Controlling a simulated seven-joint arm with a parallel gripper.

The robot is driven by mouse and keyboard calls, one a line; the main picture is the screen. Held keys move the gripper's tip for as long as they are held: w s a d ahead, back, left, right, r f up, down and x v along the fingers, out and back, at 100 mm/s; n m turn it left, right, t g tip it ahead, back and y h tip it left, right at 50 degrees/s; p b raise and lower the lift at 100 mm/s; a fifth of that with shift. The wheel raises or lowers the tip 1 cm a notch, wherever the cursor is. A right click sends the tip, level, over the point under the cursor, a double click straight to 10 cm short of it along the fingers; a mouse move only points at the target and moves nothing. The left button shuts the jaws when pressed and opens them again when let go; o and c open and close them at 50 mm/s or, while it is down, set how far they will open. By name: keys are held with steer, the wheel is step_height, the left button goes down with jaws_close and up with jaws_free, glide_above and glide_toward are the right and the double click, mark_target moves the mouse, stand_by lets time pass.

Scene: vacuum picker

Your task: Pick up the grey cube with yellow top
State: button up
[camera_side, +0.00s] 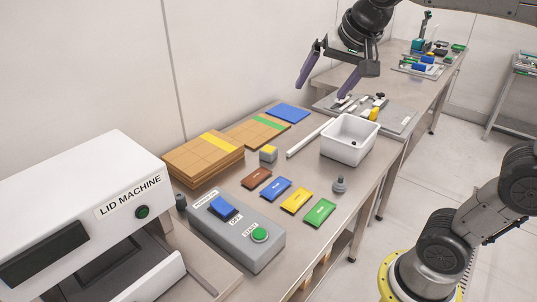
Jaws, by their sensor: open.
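Nothing hides the cube.
Brown, blue, yellow and green packets (295,200) lie in front. A white bin (350,140) and white bar (310,138) are right. A grey control box (236,232) and lid machine (85,210) are nearer.

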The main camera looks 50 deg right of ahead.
steer(key=w+d+m, duration=0.2)
steer(key=w, duration=0.6)
steer(key=m+g+h, duration=0.2)
steer(key=m+g, duration=0.2)
steer(key=g, duration=0.1)
glide_above(268, 149)
steer(key=a, duration=0.2)
steer(key=f, duration=3.2)
steer(key=shift+s+f, duration=0.15)
steer(key=shift+s, duration=0.05)
steer(key=shift+x, duration=3.05)
steer(key=shift+s, duration=0.1)
steer(key=c, duration=1.5)
